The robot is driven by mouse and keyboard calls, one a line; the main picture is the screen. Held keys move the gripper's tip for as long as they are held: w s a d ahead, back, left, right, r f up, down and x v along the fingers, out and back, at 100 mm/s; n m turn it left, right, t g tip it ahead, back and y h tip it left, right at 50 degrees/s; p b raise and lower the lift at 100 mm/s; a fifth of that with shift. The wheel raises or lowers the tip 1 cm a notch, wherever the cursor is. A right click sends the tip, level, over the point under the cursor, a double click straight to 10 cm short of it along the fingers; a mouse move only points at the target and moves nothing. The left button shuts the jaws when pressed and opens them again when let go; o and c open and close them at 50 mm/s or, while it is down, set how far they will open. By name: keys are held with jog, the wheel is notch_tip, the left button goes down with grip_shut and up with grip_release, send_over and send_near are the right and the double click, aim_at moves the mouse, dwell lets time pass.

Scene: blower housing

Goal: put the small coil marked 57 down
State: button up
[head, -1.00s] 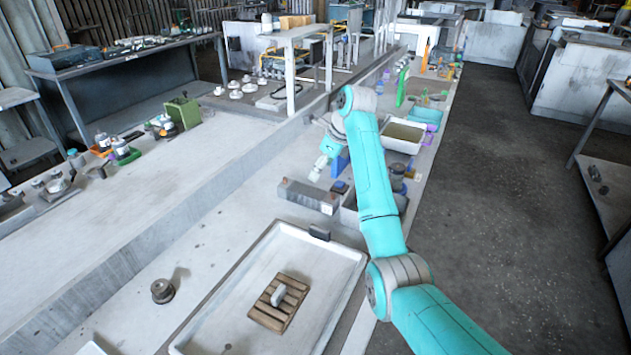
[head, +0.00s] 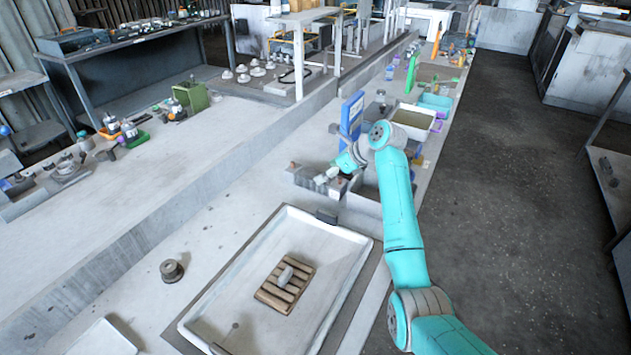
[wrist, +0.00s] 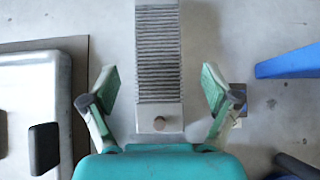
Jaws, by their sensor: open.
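My gripper (wrist: 159,88) is open and empty, its two green-padded fingers spread wide on either side of a long grey ribbed block (wrist: 158,50). In the head view, my gripper (head: 328,177) is low over the right part of the block (head: 303,181). I see no number 57 in either view and cannot tell which thing is the small coil. Whether the fingers touch the block cannot be told.
A pale tray (head: 222,283) with a slatted wooden piece (head: 272,298) lies nearer. A small grey round part (head: 171,270) stands left of it. A blue upright panel (head: 350,117) stands behind my gripper, and bins line the right. Bench left of the block is clear.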

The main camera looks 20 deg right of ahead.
aim_at(316, 175)
jog(key=shift+x, duration=2.75)
jog(key=shift+a+r, duration=0.1)
jog(key=shift+a, duration=0.05)
jog(key=shift+r, duration=0.1)
grip_shut()
